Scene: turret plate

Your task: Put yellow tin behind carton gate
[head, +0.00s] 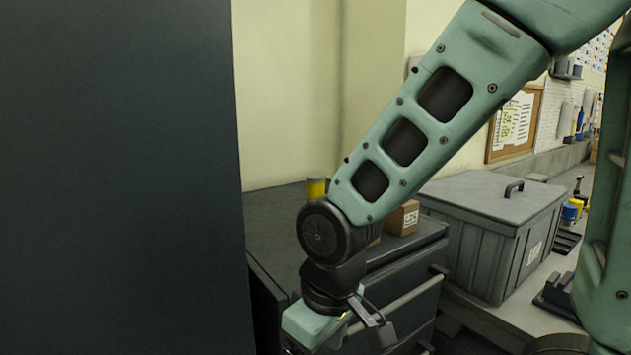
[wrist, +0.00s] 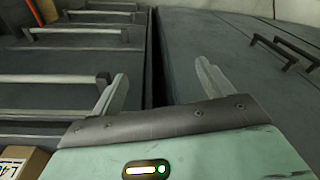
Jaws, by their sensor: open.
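A yellow tin (head: 316,189) stands on the dark cabinet top (head: 277,215) in the head view, partly hidden behind my arm. A brown carton (head: 403,217) with a white label stands on the same top to the right of the tin. Part of another brown surface shows beside my arm, left of that carton; most of it is hidden. My gripper (wrist: 160,88) is open and empty, with its two fingers spread in the wrist view. In the head view it is low, in front of the cabinet, below and apart from the tin and carton.
A large dark panel fills the left of the head view. A grey lidded bin (head: 490,235) stands on a bench to the right. The wrist view shows cabinet fronts with bar handles (wrist: 55,78), and a labelled carton (wrist: 22,163) at lower left.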

